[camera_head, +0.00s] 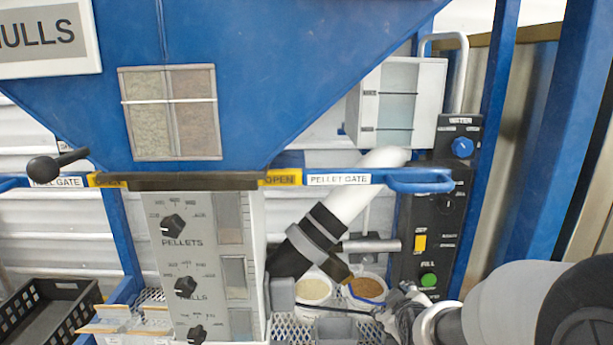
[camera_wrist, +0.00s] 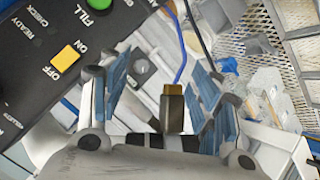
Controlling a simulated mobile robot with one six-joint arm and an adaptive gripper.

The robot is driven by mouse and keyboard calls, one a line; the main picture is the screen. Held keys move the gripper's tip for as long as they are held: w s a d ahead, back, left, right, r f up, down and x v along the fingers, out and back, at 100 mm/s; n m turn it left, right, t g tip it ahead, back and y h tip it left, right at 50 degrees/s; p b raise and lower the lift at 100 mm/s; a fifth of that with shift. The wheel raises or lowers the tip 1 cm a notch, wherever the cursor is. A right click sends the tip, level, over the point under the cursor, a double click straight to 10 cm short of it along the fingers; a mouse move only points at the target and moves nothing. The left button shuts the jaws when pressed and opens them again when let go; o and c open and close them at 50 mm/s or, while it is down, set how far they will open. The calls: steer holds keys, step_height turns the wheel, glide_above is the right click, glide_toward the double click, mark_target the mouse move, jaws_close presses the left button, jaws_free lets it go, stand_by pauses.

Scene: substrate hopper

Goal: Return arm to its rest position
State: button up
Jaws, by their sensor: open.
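My arm (camera_head: 510,305) reaches in from the lower right in the head view. My gripper (camera_head: 405,305) is at its end, small and partly hard to make out, just below the black control panel (camera_head: 430,230). In the wrist view my gripper (camera_wrist: 165,85) is open, with its two blue-padded fingers spread apart. A dark, brown-tipped piece (camera_wrist: 172,108) shows between the finger bases; I cannot tell what it is. The panel with its yellow switch (camera_wrist: 66,58) and green button (camera_wrist: 99,4) lies to the left in the wrist view.
A blue hopper (camera_head: 270,70) fills the top, with a pellet gate bar (camera_head: 340,179) below it. A grey dial panel (camera_head: 180,260), white pipe (camera_head: 365,185), two tubs (camera_head: 313,289) and a black crate (camera_head: 50,315) stand below. Blue posts (camera_head: 545,130) rise at right.

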steer(key=s+a+r+m+g, duration=0.1)
steer(key=s+m+g, duration=0.1)
steer(key=s, duration=0.8)
steer(key=s+a+r+m+g+y, duration=0.1)
steer(key=s+a+r+m+g, duration=0.1)
steer(key=s, duration=0.8)
steer(key=s+a+r+m+g, duration=0.2)
steer(key=s+m, duration=0.1)
steer(key=s, duration=0.7)
steer(key=shift+s+r, duration=0.15)
steer(key=shift+s, duration=0.05)
steer(key=shift+a, duration=0.1)
steer(key=shift+c, duration=0.2)
